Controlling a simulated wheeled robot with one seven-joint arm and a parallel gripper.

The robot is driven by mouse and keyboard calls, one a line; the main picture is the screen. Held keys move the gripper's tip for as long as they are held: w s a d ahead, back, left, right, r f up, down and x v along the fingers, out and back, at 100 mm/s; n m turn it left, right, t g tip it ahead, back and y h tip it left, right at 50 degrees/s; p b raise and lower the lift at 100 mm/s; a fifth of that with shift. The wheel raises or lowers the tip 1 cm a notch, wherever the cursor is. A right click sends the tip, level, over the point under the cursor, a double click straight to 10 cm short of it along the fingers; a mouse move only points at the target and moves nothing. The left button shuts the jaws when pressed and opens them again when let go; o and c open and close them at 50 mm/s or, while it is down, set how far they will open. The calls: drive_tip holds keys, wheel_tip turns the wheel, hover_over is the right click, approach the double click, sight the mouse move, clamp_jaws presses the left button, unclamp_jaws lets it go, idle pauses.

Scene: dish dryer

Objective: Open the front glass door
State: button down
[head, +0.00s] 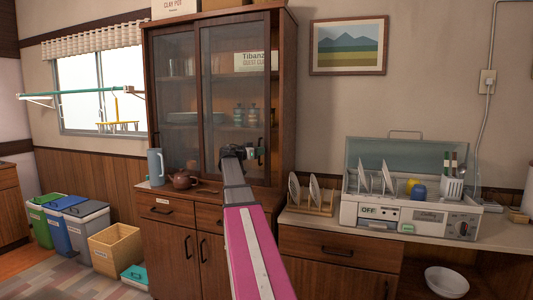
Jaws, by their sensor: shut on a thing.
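The wooden cabinet (284,110) has two glass doors in its upper part. The right glass door (222,100) has a brown frame and a dark upright handle near its right edge. The left glass door (172,85) is beside it, with its own dark handle (156,141) near its left edge. My gripper (258,153) is at the lower right edge of the right door, shut on that door's handle. The gripper and wrist hide most of the grip and part of the door's lower frame.
A blue-grey jug (156,167) and a brown teapot (184,180) stand on the ledge below the doors. A plate rack (315,210) and the dish dryer (408,222) stand on the right counter. Bins (88,225) and a wooden box (115,248) are on the left floor.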

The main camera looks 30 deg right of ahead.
sight(219, 146)
drive_tip(key=w+a, duration=0.5)
drive_tip(key=w, duration=0.1)
drive_tip(key=w+a, duration=0.6)
drive_tip(key=w, duration=0.1)
drive_tip(key=w+a, duration=0.6)
drive_tip(key=w, duration=0.1)
drive_tip(key=shift+a, duration=0.1)
drive_tip(key=c, duration=1.5)
unclamp_jaws()
drive_tip(key=shift+o, duration=0.2)
drive_tip(key=shift+a, duration=0.15)
drive_tip(key=s+a, duration=0.1)
drive_tip(key=a, duration=0.9)
drive_tip(key=shift+s+a, duration=0.15)
drive_tip(key=shift+a, duration=0.1)
